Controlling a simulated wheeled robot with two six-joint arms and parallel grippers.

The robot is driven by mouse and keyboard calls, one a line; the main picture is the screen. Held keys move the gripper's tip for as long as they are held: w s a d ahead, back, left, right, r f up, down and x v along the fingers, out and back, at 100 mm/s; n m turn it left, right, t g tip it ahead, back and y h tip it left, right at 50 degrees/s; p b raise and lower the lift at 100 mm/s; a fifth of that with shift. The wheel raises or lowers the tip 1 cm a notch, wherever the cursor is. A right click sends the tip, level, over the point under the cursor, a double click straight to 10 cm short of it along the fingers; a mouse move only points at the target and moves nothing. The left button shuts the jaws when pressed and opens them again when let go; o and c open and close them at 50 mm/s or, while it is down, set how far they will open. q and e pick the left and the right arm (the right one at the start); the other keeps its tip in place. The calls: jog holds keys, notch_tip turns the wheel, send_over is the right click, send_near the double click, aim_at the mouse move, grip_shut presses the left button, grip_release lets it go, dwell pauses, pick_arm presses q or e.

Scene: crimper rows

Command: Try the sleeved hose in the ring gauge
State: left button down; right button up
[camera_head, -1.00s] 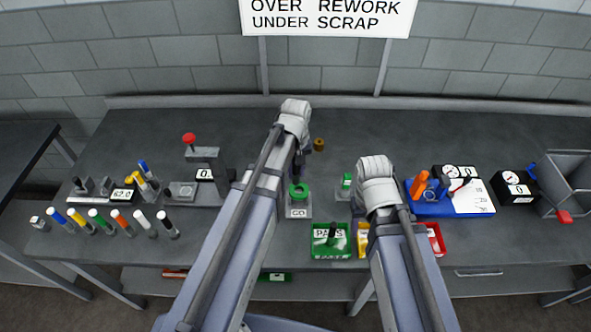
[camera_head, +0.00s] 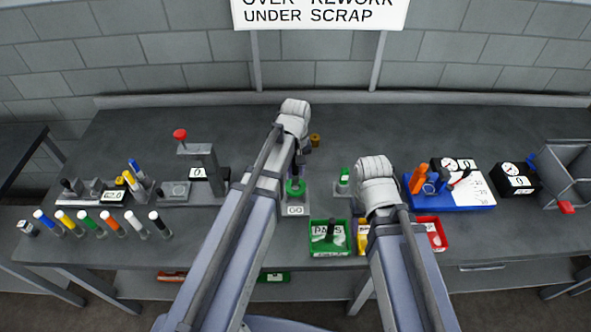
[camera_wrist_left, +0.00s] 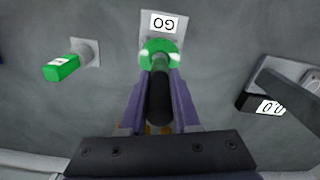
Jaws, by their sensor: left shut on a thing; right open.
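My left gripper (camera_wrist_left: 158,105) is shut on the sleeved hose (camera_wrist_left: 160,97), a dark cylinder with a paler grey-green far end. The green ring gauge (camera_wrist_left: 148,50) stands on a grey plate marked GO. In the left wrist view the hose end overlaps the ring's middle; how deep it sits in the bore is hidden. In the head view a dark piece stands right over the green ring (camera_head: 295,188), below my left gripper (camera_head: 301,160). My right gripper (camera_head: 360,204) is over the table, right of the ring gauge, mostly hidden behind its wrist.
A green block (camera_head: 344,176) on a grey base stands between the arms. A green bin (camera_head: 330,251), a yellow bin (camera_head: 362,250) and a red bin (camera_head: 441,248) line the front. A brown cylinder (camera_head: 315,140) stands behind. Several coloured-capped hoses lie at the left.

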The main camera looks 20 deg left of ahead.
aim_at(295, 180)
pick_arm(q)
jog(key=shift+f+b, duration=2.45)
jog(key=shift+f, duration=0.1)
dwell(2.3)
dwell(0.7)
jog(key=c, duration=0.6)
grip_release()
jog(key=shift+o, duration=0.2)
jog(key=shift+r, duration=0.15)
notch_tip(295, 180, up, 8)
jog(key=p, duration=0.8)
jog(key=shift+f, duration=0.2)
